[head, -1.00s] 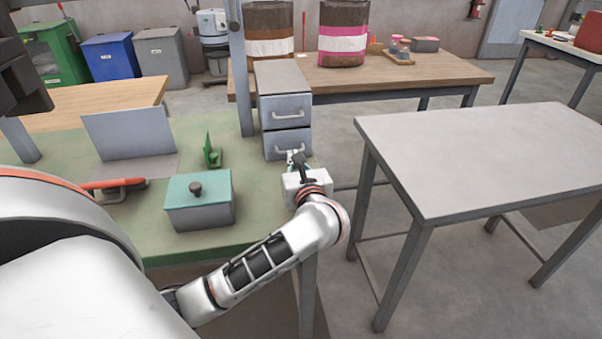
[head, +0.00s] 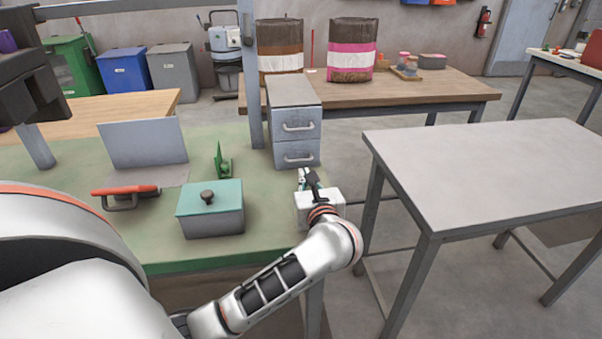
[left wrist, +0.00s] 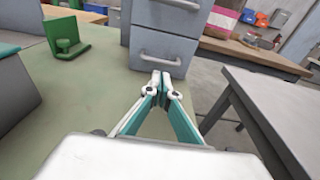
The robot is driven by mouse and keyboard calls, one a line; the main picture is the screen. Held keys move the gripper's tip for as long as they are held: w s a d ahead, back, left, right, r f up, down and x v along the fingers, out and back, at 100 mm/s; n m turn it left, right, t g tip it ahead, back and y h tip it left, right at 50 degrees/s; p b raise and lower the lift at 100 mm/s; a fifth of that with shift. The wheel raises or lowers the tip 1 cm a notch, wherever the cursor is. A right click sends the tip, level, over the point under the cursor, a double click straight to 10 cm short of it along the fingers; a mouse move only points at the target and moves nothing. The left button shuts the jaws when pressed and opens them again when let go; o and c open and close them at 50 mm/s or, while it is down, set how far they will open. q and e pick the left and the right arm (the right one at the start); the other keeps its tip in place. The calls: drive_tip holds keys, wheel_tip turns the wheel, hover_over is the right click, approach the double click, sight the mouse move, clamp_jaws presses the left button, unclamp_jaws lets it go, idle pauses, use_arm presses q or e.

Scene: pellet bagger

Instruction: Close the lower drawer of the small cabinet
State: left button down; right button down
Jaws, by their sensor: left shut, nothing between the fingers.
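The small grey cabinet (head: 292,91) stands on the green-topped bench, with two drawers facing my left gripper. The upper drawer (head: 297,117) and the lower drawer (head: 298,148) each have a bar handle. The lower drawer's front looks about flush with the upper one, with no clear gap showing. My left gripper (head: 305,177) is shut and empty, just in front of the lower drawer. In the left wrist view its fingertips (left wrist: 162,78) point at the lower drawer front (left wrist: 158,47), below the handle; I cannot tell whether they touch. My right gripper is not in view.
A teal-lidded grey box (head: 211,215) and a green bracket (head: 222,164) stand left of my left gripper on the green bench (head: 160,242). A red-handled tool (head: 125,191) lies further left. A bare grey table (head: 485,165) stands to the right, across a floor gap.

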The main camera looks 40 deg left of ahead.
use_arm(q)
drive_tip(key=v, duration=0.9)
drive_tip(key=shift+s+d+p, duration=0.25)
drive_tip(key=shift+p, duration=0.15)
drive_tip(key=shift+s+d+r, duration=0.1)
drive_tip(key=shift+s+d, duration=0.15)
drive_tip(key=shift+d, duration=0.05)
